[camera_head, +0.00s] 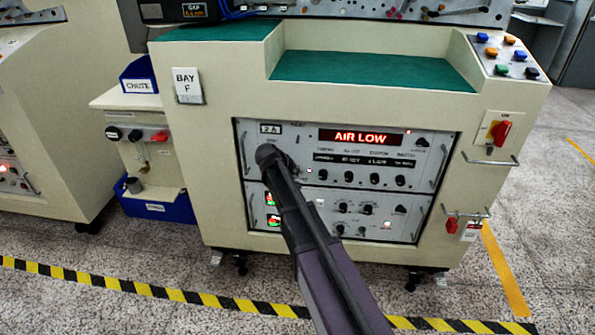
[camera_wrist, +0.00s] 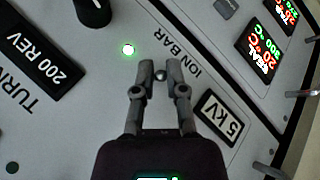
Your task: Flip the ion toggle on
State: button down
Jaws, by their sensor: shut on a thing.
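In the wrist view, my gripper (camera_wrist: 160,74) is at the grey panel, with its two fingertips close together. They are shut on the small metal ion toggle (camera_wrist: 160,76), whose rounded tip shows between them. The "ION BAR" label (camera_wrist: 181,63) is just right of the fingertips, and a "5 kV" plate (camera_wrist: 220,113) is further right. A small lamp (camera_wrist: 128,49) left of the fingertips glows whitish green. The toggle's base and exact tilt are hidden by my fingers. In the head view, my arm covers this part of the panel, and my fingertips and the toggle cannot be made out.
The cream machine (camera_head: 215,125) carries two stacked control panels. Dials and lit displays (camera_wrist: 263,52) surround the work spot. A dark knob (camera_wrist: 93,10) and a "200 REV" plate (camera_wrist: 42,62) lie left.

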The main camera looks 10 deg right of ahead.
jog(key=shift+a, duration=0.1)
jog(key=c, duration=0.7)
grip_release()
jog(key=s+f+m+g+y, duration=0.2)
jog(key=s+g+y, duration=0.15)
jog(key=s, duration=1.15)
jog(key=s+f+m+g+y, duration=0.15)
jog(key=s+y, duration=0.25)
jog(key=s, duration=1.1)
jog(key=shift+n+h, duration=0.25)
jog(key=r+p, duration=2.3)
jog(key=p, duration=0.1)
jog(key=r+p, duration=1.2)
jog(key=p, duration=0.1)
jog(key=shift+w+d+r, duration=0.25)
jog(key=shift+w+r, duration=0.05)
